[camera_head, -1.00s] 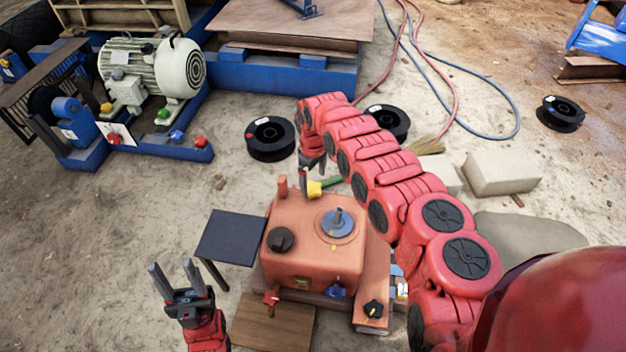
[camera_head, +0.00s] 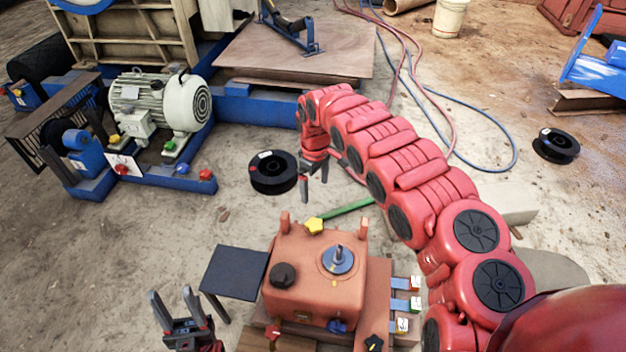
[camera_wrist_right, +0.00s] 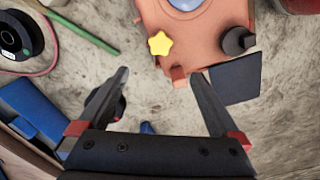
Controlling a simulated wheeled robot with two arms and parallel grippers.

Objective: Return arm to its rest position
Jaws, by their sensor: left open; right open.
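My right arm (camera_head: 400,165) reaches in from the right and bends down at its far end. My right gripper (camera_head: 314,188) is open and empty above the ground, beyond the orange box (camera_head: 312,285). In the right wrist view the open fingers (camera_wrist_right: 160,95) point toward the box edge, with the yellow star knob (camera_wrist_right: 159,44) between and beyond them. That knob also shows in the head view (camera_head: 314,225), apart from the gripper. My left gripper (camera_head: 180,308) is open and empty at the lower left, beside the dark plate.
A dark square plate (camera_head: 234,272) stands left of the box. A black spool (camera_head: 273,172) and a green rod (camera_head: 346,208) lie near my right gripper. The motor (camera_head: 160,100) on its blue frame is at left. Open ground lies at left front.

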